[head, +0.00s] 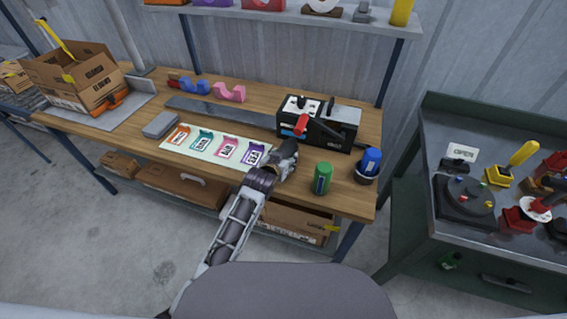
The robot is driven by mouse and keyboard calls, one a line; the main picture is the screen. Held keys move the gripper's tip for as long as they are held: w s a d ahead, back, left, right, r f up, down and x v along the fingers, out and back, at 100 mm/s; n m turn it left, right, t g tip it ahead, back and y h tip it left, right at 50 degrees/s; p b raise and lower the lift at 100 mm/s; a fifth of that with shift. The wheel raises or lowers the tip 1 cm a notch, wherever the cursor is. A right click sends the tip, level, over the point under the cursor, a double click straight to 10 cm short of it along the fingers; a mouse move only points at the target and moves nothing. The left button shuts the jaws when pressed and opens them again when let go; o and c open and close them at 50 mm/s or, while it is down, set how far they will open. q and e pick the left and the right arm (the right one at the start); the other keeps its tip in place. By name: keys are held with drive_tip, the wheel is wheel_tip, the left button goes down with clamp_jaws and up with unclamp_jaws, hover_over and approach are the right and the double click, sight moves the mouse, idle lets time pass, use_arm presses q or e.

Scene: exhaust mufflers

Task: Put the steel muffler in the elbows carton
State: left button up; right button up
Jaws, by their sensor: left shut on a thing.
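The elbows carton (68,88) is an open brown cardboard box with printed lettering, at the left end of the wooden workbench. My left gripper (286,158) is over the bench's front right part, in front of the black machine, far to the right of the carton. It is shut on a small grey thing, which appears to be the steel muffler; the jaws hide most of it, so its shape is unclear. My right gripper is not in view.
Along the bench (235,105) lie a card strip (215,145) with coloured labels, a grey block (160,125), and blue and pink holders. A black machine (318,122), green can (322,178) and blue-capped container (369,165) stand at the right. A dark side table (430,140) is further right.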

use_arm(q)
drive_tip(key=shift+f, duration=1.1)
drive_tip(key=o, duration=1.4)
drive_tip(key=shift+f, duration=0.1)
drive_tip(key=shift+v, duration=2.75)
drive_tip(key=shift+s+a+r, duration=0.1)
drive_tip(key=shift+s+r, duration=0.15)
drive_tip(key=shift+v, duration=2.95)
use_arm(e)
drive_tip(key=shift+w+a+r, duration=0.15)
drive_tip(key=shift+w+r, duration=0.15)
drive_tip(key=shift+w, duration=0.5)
